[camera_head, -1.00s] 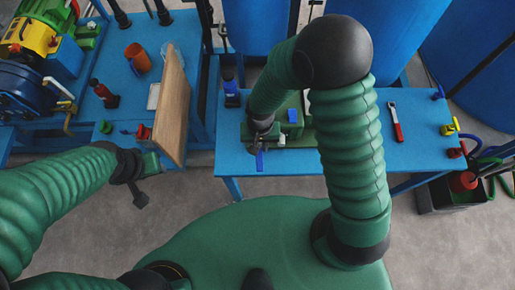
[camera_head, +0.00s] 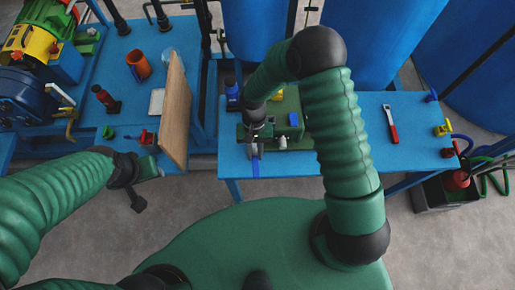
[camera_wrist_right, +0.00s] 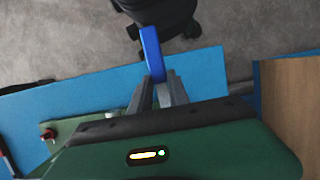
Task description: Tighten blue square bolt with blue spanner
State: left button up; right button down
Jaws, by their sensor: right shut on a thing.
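The blue spanner (camera_head: 255,168) is held in my right gripper (camera_head: 254,150), near the front edge of the blue table. In the right wrist view the spanner (camera_wrist_right: 152,50) sticks out from between the two grey fingers of the right gripper (camera_wrist_right: 157,88), which are shut on it. A small blue square piece (camera_head: 293,119), which looks like the bolt, sits on a green fixture (camera_head: 291,101) to the right of and behind the gripper. The spanner is apart from it. My left gripper (camera_head: 143,182) is at the left beside the wooden board; its fingers are unclear.
The blue table (camera_head: 350,150) also bears a red-handled spanner (camera_head: 390,123), a blue bottle (camera_head: 232,92) and a yellow part (camera_head: 443,128). A wooden board (camera_head: 174,115) stands upright at the left. Large blue tanks (camera_head: 371,45) stand behind. The table's right half is mostly clear.

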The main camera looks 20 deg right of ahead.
aim_at(254, 154)
jog(key=f+b, duration=0.1)
jog(key=a+f, duration=0.1)
jog(key=f, duration=0.1)
jog(key=shift+a+f+b, duration=0.1)
jog(key=shift+f+b, duration=0.2)
jog(key=shift+b, duration=0.1)
jog(key=shift+d+f, duration=0.2)
jog(key=shift+f, duration=0.05)
jog(key=shift+d+f, duration=0.2)
jog(key=shift+d, duration=0.1)
jog(key=shift+d+f, duration=0.15)
jog(key=shift+d, duration=0.2)
jog(key=shift+a, duration=0.6)
jog(key=shift+s+d, duration=0.1)
jog(key=shift+d, duration=0.6)
pick_arm(q)
jog(key=f, duration=0.3)
jog(key=shift+a, duration=0.25)
jog(key=shift+a, duration=0.25)
pick_arm(e)
jog(key=shift+a, duration=0.3)
